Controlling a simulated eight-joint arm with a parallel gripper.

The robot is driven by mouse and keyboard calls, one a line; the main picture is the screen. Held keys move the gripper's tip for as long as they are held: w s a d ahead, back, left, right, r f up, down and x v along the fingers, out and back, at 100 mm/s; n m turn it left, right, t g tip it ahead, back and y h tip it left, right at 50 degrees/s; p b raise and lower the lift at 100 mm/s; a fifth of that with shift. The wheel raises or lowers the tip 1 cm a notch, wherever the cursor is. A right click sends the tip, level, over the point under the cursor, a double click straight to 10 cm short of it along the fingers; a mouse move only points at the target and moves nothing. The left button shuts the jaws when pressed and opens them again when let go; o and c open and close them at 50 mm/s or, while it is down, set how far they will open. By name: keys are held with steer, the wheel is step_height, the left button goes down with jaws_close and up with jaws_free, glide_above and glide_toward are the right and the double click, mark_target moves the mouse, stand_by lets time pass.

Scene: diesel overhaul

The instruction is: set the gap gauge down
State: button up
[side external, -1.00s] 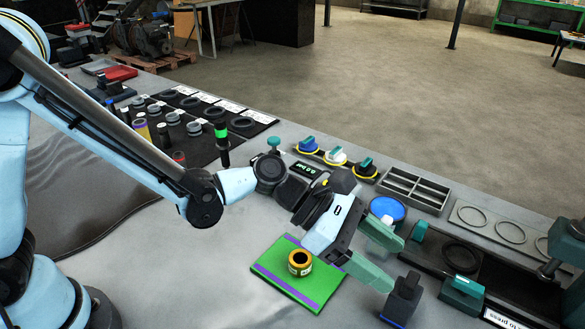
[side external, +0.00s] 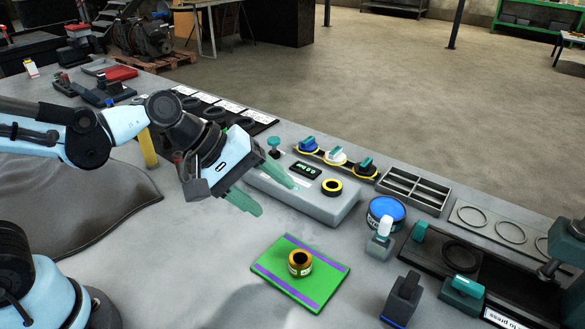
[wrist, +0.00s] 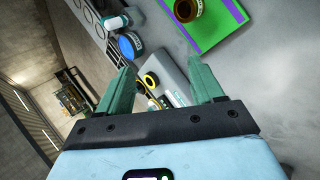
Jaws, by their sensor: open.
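My gripper (side external: 278,198) is open with nothing between its green fingers, above the bench at the left of the grey display unit; it also shows in the wrist view (wrist: 160,66). I cannot tell for sure which thing is the gap gauge. A dark upright block (side external: 403,298) with a notched top and blue base edge stands at the front right, apart from my gripper. A small grey piece with a white top (side external: 381,240) stands beside the blue disc (side external: 387,209); the white top shows in the wrist view (wrist: 114,22).
A green mat (side external: 318,300) with purple stripes holds a gold ring-shaped part (side external: 300,263). The grey display unit (side external: 310,200) carries a yellow-black ring (side external: 332,187). A divided tray (side external: 414,190) and several knobs line the back. The bench left of the mat is clear.

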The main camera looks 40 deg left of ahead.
steer(key=s+a+m+y, duration=0.2)
steer(key=a+m+y, duration=0.1)
steer(key=a+m, duration=0.2)
steer(key=s+a+m+t+y, duration=0.1)
steer(key=s+a+m+y, duration=0.1)
steer(key=a, duration=0.6)
steer(key=m+y, duration=0.1)
steer(key=m, duration=0.1)
steer(key=shift+s+r+m+t, duration=0.15)
steer(key=shift+s+m+t, duration=0.15)
steer(key=shift+m, duration=0.1)
